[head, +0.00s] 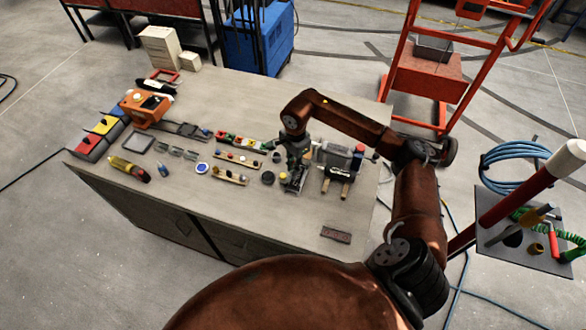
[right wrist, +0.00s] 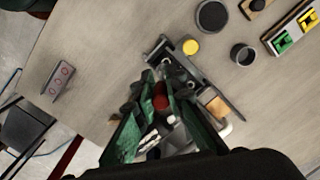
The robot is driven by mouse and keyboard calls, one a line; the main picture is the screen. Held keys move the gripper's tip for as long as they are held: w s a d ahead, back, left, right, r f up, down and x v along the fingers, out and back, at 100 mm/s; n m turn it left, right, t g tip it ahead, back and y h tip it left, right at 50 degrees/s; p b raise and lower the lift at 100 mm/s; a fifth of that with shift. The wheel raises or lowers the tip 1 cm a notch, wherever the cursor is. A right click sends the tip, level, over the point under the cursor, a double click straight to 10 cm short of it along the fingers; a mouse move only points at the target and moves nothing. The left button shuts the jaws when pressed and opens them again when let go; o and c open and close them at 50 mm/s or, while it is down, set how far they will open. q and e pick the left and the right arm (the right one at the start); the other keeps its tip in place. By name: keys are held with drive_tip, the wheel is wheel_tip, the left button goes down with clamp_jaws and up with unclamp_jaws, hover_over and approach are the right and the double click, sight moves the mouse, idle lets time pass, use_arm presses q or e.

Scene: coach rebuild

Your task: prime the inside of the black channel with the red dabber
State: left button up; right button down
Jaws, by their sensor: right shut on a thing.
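My right gripper (head: 294,160) reaches down over the right part of the workbench. In the right wrist view its two greenish fingers (right wrist: 160,98) are shut on the red dabber (right wrist: 160,103), whose red end shows between the fingertips. My left gripper is not in view.
A grey machine with wooden handles (head: 341,165) stands close right of the gripper. Small dark round pots (head: 268,178) and strips with coloured parts (head: 230,175) lie left of it.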

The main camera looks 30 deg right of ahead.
drive_tip(key=shift+r+p, duration=0.45)
drive_tip(key=shift+r, duration=0.95)
